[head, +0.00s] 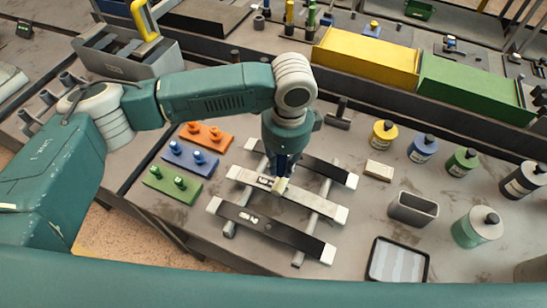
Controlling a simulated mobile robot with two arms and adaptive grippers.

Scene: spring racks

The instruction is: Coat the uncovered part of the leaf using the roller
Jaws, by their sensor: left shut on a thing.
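Three leaves lie across two grey rails of a rack. The middle leaf (313,199) looks mostly light grey with pale ends. The back leaf (318,170) and the front leaf (285,238) are dark with pale ends. My left gripper (283,168) points down over the middle leaf and is shut on the roller (281,185). The roller's pale head is at or just above the middle leaf's top; I cannot tell if it touches. The gripper hides part of the back leaf and the roller's handle. My right gripper is out of view.
A black-rimmed tray (401,243) and grey bin (412,210) stand right of the rack. Orange (206,135), blue (190,158) and green (172,185) pegged blocks lie left. Yellow (366,58) and green bins stand behind.

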